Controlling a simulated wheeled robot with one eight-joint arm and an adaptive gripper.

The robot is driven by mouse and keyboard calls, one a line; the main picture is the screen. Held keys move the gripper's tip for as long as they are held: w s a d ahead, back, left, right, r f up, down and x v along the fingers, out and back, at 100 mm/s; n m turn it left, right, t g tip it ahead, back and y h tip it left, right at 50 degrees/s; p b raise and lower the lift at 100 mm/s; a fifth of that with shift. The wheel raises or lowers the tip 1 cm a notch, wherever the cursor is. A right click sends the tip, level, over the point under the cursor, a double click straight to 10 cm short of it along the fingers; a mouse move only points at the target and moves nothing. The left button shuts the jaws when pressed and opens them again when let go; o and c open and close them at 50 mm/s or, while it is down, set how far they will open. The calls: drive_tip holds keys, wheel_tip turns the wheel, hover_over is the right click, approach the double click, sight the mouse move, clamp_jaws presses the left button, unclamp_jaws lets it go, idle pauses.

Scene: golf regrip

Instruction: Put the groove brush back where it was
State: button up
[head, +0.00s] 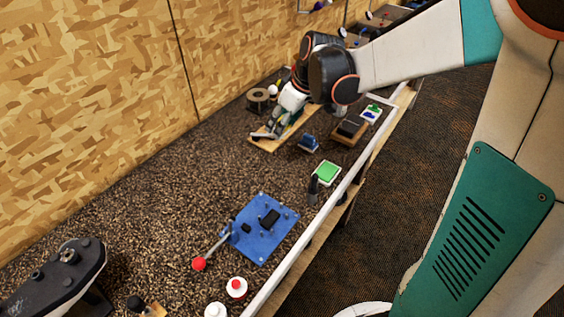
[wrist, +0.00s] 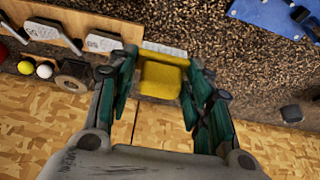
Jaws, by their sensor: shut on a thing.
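My gripper (wrist: 158,88) is shut on a yellow block-shaped thing, which I take to be the groove brush (wrist: 162,79). Its two green-padded fingers stand on either side of it, and its lower end is hidden. In the head view my gripper (head: 283,122) is low over a pale wooden board (head: 263,145) near the wall. The held thing cannot be made out there. I cannot tell whether it touches the surface below.
A tape roll (head: 258,99) and balls sit by the wall. A wooden block (head: 348,131), a small blue item (head: 309,142) and a green pad (head: 327,173) lie along the front edge. The blue fixture (head: 262,228) stands nearer.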

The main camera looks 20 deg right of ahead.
wheel_tip(320, 180, down, 15)
drive_tip(key=b, duration=0.3)
drive_tip(key=shift+b, duration=0.3)
drive_tip(key=shift+f, duration=0.1)
drive_tip(key=shift+f, duration=0.15)
drive_tip(key=o, duration=1)
drive_tip(key=shift+r, duration=0.2)
drive_tip(key=p+v, duration=0.3)
drive_tip(key=v, duration=0.9)
